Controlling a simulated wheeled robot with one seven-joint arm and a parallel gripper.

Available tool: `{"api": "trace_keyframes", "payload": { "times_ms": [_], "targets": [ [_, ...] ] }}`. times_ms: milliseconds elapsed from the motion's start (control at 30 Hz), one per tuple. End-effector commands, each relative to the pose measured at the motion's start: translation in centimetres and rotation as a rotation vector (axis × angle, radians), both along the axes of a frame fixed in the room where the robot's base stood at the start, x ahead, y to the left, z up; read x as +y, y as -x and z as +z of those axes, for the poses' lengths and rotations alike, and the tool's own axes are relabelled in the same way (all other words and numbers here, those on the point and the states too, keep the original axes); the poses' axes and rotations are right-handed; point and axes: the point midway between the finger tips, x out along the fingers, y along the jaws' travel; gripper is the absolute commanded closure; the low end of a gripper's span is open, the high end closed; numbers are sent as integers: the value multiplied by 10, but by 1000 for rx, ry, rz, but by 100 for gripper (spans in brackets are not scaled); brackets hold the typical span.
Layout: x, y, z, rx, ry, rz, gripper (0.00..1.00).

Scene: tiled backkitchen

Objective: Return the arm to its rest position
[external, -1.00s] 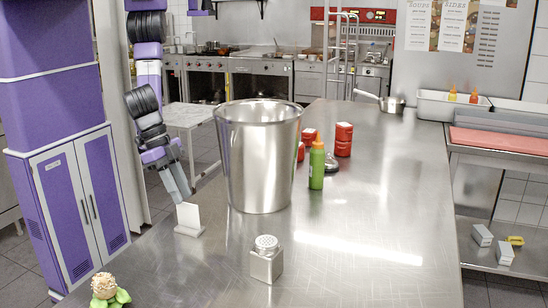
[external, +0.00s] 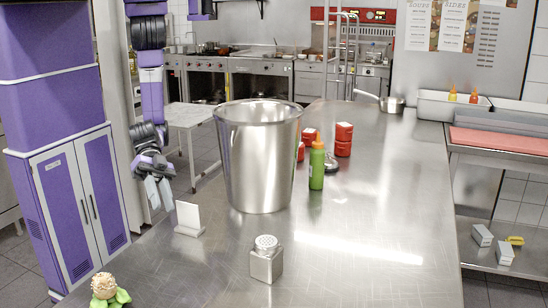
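My arm hangs down at the left of the external view, beside the purple cabinet-like body. My gripper (external: 159,194) points downward just off the left edge of the steel counter (external: 370,230). Its two pale fingers show close together, and nothing is seen between them. I cannot tell how far apart they are. A small white card stand (external: 188,216) stands upright on the counter to the right of the gripper, apart from it.
A large steel pot (external: 258,165) stands right of the card stand. A green bottle (external: 317,170), red containers (external: 343,139), a metal shaker (external: 266,260) and a plant-like item (external: 106,290) are on the counter. The counter's right front is clear.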

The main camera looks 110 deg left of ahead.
Motion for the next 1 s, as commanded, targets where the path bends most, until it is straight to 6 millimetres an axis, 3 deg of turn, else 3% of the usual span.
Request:
{"api": "trace_keyframes", "payload": {
  "times_ms": [33, 100, 333, 467, 633, 800, 900, 1000],
  "targets": [
    [6, 24, -2, 17, 53, -13, 75],
    [17, 48, 1, 58, 130, -6, 75],
    [68, 110, 15, 232, 347, 93, 75],
    [124, 110, 5, 173, 339, 179, 75],
    [221, 103, -13, -42, 146, 298, 75],
    [308, 122, -14, -218, -108, 409, 75],
    [343, 137, -9, -286, -249, 454, 75],
    [365, 150, -2, -330, -356, 482, 75]
  ]
}}
